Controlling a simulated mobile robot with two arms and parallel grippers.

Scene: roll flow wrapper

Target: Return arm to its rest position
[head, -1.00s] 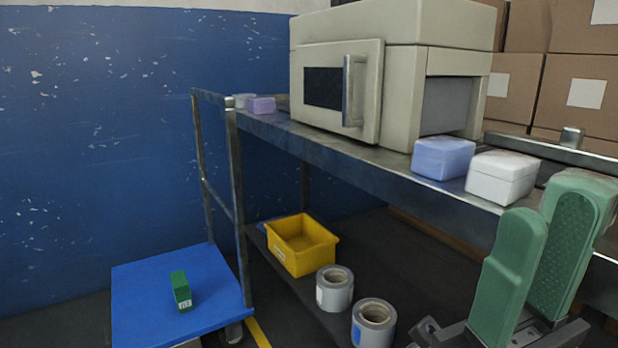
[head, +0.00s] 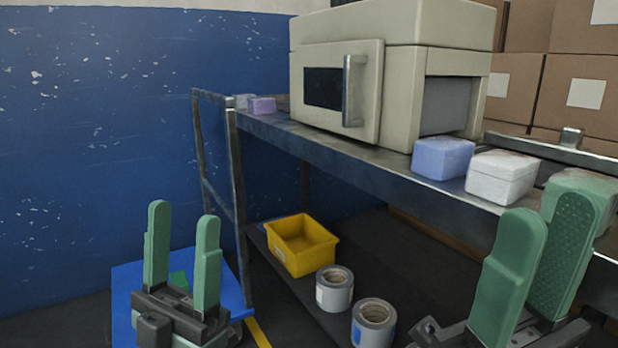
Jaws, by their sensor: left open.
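My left gripper (head: 183,212) stands upright at the lower left of the head view, in front of the blue platform (head: 125,285). Its two green fingers are apart with nothing held between them. A green box (head: 180,280) on the platform shows only in part between and behind the fingers. My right gripper (head: 550,196) is at the lower right, in front of the metal table.
The beige wrapper machine (head: 405,70) stands on the metal table (head: 345,165). A lavender box (head: 442,158) and a white box (head: 502,177) sit at its right, a purple box (head: 262,105) at its left. A yellow bin (head: 302,245) and two rolls (head: 334,288) are on the lower shelf.

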